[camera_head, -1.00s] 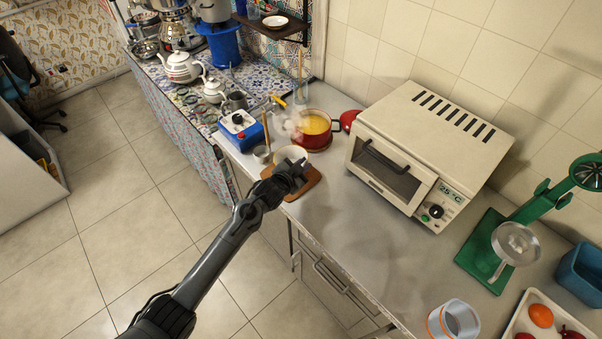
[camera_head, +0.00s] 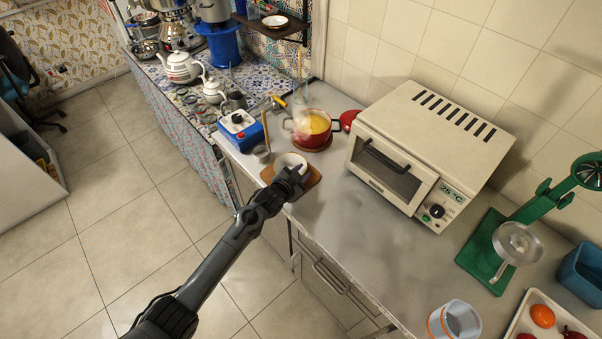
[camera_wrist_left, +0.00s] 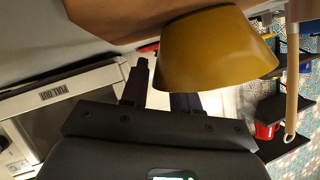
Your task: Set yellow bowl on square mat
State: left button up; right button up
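The yellow bowl (camera_wrist_left: 215,52), pale inside, stands upright on the brown square mat (camera_head: 309,184) in the head view (camera_head: 289,161). In the left wrist view, which is upside down, its base meets the brown mat surface (camera_wrist_left: 150,14). My left gripper (camera_head: 299,176) is at the bowl's near right side. In the left wrist view its fingers (camera_wrist_left: 163,88) are spread, with a bright gap between them. One finger's tip is hidden behind the bowl's wall; the other is outside it. My right gripper is not in view.
A steaming red pot (camera_head: 311,128) stands behind the mat. A small cup (camera_head: 262,154) and the blue stove (camera_head: 240,130) are to the left, near a wooden stick. The oven (camera_head: 425,150) stands to the right. The steel counter in front of it is clear.

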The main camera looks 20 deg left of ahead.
pick_arm(q)
jog(key=shift+o, duration=0.7)
jog(key=shift+r, duration=0.1)
jog(key=shift+s+a+r, duration=0.1)
jog(key=shift+s+r, duration=0.15)
jog(key=shift+s, duration=0.3)
jog(key=s+a+r+n+g+y+p, duration=0.1)
jog(key=s+n+g, duration=0.2)
jog(key=s, duration=1.8)
jog(key=s+r+n+g+y+p, duration=0.1)
jog(key=s+g, duration=0.6)
jog(key=s, duration=1.5)
jog(key=shift+a+r+n, duration=0.4)
jog(key=shift+r+n, duration=0.2)
jog(key=shift+n, duration=0.3)
